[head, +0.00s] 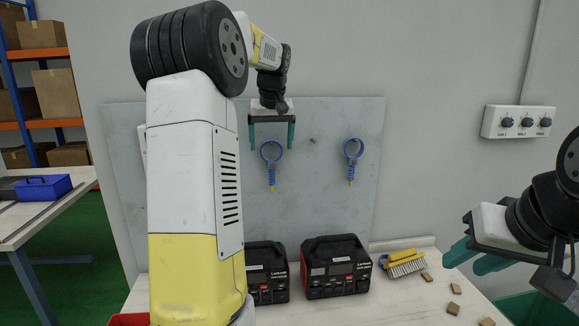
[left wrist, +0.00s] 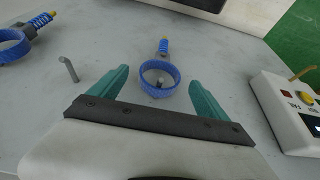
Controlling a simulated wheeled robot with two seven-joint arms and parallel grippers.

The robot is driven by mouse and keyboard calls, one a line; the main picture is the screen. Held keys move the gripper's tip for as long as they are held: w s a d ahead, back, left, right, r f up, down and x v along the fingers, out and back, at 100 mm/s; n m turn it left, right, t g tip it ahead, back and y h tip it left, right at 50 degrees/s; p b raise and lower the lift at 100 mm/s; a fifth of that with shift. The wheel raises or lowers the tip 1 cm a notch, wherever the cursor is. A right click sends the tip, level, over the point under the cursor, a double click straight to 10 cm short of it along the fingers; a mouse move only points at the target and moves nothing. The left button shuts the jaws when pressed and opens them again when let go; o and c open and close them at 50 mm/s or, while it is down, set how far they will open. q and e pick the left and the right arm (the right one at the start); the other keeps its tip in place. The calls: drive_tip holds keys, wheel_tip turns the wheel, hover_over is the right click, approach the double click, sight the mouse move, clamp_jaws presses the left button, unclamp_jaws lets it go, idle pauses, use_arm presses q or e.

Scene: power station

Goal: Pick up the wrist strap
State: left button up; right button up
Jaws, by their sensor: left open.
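Two blue wrist straps with coiled cords hang on the grey wall panel (head: 330,215). The left wrist strap (head: 272,152) is just below my left gripper (head: 272,146), whose teal fingers are open on either side of its loop. In the left wrist view this strap (left wrist: 159,90) lies ahead between the open fingers (left wrist: 158,90), apart from them, its loop around a peg. The other wrist strap (head: 353,150) hangs to the right; part of it (left wrist: 15,45) also shows in the left wrist view. My right gripper (head: 463,255) is at the right; its teal fingers appear apart, with nothing between them.
Two black and red power stations (head: 336,268) stand on the white table below the panel. A brush (head: 405,263) and several small wooden blocks (head: 454,289) lie at the right. An empty peg (left wrist: 69,69) juts from the panel between the straps. A switch box (head: 518,122) is on the wall.

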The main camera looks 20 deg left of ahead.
sight(272, 166)
use_arm(q)
drive_tip(key=shift+x, duration=1.25)
drive_tip(key=c, duration=1.9)
drive_tip(key=shift+o, duration=0.2)
drive_tip(key=shift+r, duration=0.1)
